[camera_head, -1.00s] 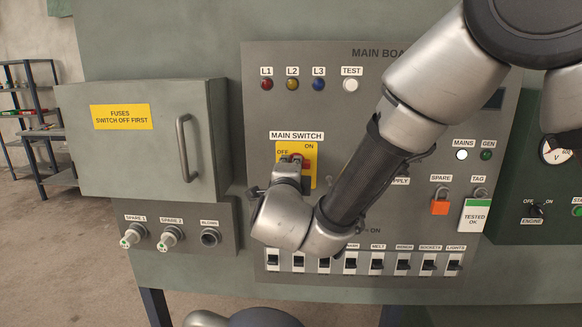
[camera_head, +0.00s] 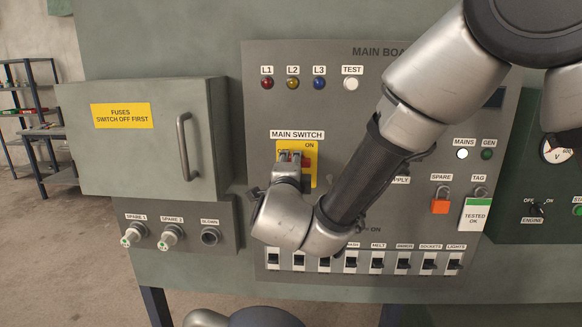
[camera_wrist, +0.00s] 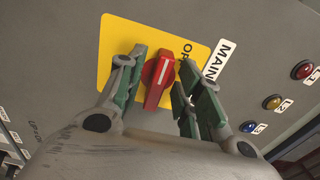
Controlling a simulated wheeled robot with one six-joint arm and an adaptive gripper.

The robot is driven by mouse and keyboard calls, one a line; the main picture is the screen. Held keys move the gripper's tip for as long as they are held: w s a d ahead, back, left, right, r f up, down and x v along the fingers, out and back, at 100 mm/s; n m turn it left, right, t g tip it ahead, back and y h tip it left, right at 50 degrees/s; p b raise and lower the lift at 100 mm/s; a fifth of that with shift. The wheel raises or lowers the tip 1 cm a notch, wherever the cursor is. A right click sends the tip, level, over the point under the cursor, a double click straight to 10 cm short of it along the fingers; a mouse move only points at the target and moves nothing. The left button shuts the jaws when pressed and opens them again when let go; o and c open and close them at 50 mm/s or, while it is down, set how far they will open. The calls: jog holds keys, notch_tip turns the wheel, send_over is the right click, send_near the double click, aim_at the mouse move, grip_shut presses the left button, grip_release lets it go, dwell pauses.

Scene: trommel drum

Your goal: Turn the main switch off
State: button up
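The main switch is a yellow plate (camera_head: 310,180) with a red handle (camera_head: 307,162), under the MAIN SWITCH label. In the wrist view, the red handle (camera_wrist: 160,82) with a white line lies between the two fingers of my gripper (camera_wrist: 158,84). The line's end points up in that picture, on the side of the partly hidden OFF lettering. My gripper looks open, with narrow gaps beside the handle; contact is not clear. In the head view, my gripper (camera_head: 290,158) covers the plate's left part and most of the handle. The ON lettering shows at upper right.
Signal lamps (camera_head: 293,84) sit above the switch, and a row of breakers (camera_head: 350,262) below it. A fuse box (camera_head: 150,150) with a handle juts out at the left. An orange padlock (camera_head: 440,206) hangs at the right.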

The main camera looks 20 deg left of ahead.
jog(key=v, duration=1.2)
jog(key=shift+f, duration=0.1)
